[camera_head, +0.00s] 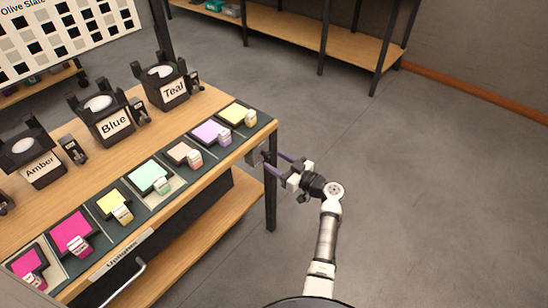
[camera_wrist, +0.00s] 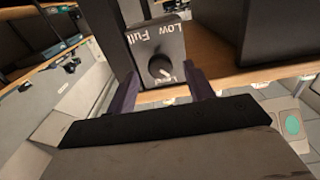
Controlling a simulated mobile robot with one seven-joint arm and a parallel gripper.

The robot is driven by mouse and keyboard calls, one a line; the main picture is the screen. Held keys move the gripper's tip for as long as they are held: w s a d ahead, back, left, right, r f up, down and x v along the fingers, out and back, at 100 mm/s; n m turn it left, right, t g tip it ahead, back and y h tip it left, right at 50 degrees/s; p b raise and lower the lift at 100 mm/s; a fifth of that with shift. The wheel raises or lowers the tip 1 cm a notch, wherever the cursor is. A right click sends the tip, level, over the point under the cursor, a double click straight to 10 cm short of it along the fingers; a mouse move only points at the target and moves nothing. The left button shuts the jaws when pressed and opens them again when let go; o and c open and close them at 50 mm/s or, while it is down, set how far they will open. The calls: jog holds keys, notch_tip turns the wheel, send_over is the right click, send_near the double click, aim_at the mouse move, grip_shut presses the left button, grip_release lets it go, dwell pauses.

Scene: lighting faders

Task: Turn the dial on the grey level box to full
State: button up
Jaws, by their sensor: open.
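The grey level box (camera_wrist: 178,45) is in the upper middle of the wrist view, with a round black dial (camera_wrist: 158,66) on its face. "Full" and "Low" are printed above the dial, and a partly hidden label is below it. A pale mark shows at the dial's lower right edge. My gripper (camera_wrist: 160,92) is open, with one purple finger on each side of the dial; I cannot tell whether they touch it. In the head view, my gripper (camera_head: 272,163) points at the table's right end, where the box (camera_head: 255,155) is mostly hidden.
The wooden table (camera_head: 205,98) carries lamps labelled Amber (camera_head: 38,165), Blue (camera_head: 113,122) and Teal (camera_head: 174,89), and a row of coloured swatches (camera_head: 148,178). A table leg (camera_head: 270,205) stands below my gripper. The floor (camera_head: 430,180) to the right is clear.

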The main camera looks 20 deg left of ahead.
jog(key=shift+x, duration=0.9)
jog(key=shift+c, duration=0.2)
jog(key=c, duration=0.9)
jog(key=shift+f+m, duration=0.1)
jog(key=shift+m, duration=0.2)
